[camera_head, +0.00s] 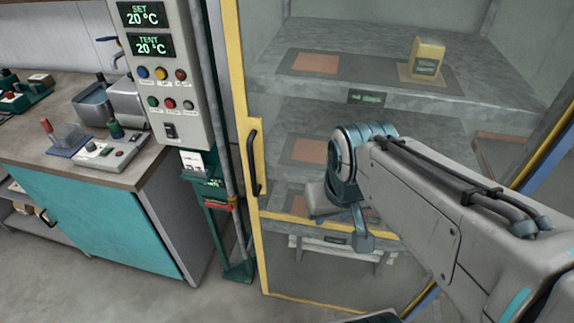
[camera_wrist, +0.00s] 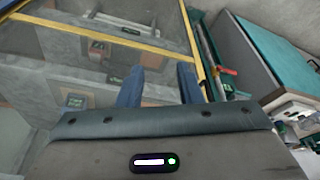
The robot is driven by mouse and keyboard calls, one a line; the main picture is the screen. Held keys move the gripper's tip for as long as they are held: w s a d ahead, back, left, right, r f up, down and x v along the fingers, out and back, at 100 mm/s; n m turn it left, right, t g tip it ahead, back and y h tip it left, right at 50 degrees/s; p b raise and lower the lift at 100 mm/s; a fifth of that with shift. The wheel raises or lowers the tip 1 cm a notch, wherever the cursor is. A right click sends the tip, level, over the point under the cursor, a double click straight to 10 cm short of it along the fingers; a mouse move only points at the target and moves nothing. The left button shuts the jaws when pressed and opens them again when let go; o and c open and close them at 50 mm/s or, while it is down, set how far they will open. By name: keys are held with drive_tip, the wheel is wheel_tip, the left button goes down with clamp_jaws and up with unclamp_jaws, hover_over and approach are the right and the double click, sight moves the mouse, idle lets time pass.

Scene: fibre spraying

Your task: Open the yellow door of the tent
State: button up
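The tent's yellow-framed clear door (camera_head: 240,80) stands in the middle of the head view and looks closed. Its black upright handle (camera_head: 253,163) is on the left frame post. My arm reaches in from the right, in front of the door panel. Its wrist end is to the right of the handle and apart from it in the picture. In the wrist view my gripper (camera_wrist: 159,88) has its two blue fingers apart with nothing seen between them. The yellow door frame (camera_wrist: 192,42) shows beyond the fingers; I cannot make out the handle there.
A control box (camera_head: 165,85) with two 20 °C displays stands left of the door on a post. A workbench with a teal cabinet (camera_head: 95,215) is farther left. Shelves with a yellow block (camera_head: 427,58) show through the door. Floor (camera_head: 215,300) in front is clear.

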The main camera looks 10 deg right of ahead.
drive_tip(key=n, duration=0.1)
drive_tip(key=n+t+h+p, duration=0.2)
drive_tip(key=n+t+h, duration=0.9)
drive_tip(key=n, duration=1.7)
approach(251, 167)
drive_tip(key=shift+t+y, duration=0.4)
drive_tip(key=shift+y, duration=0.1)
drive_tip(key=p+x, duration=0.3)
drive_tip(key=x, duration=0.7)
drive_tip(key=shift+w+d+p, duration=0.15)
drive_tip(key=shift+d+p, duration=0.15)
drive_tip(key=shift+d, duration=0.1)
clamp_jaws()
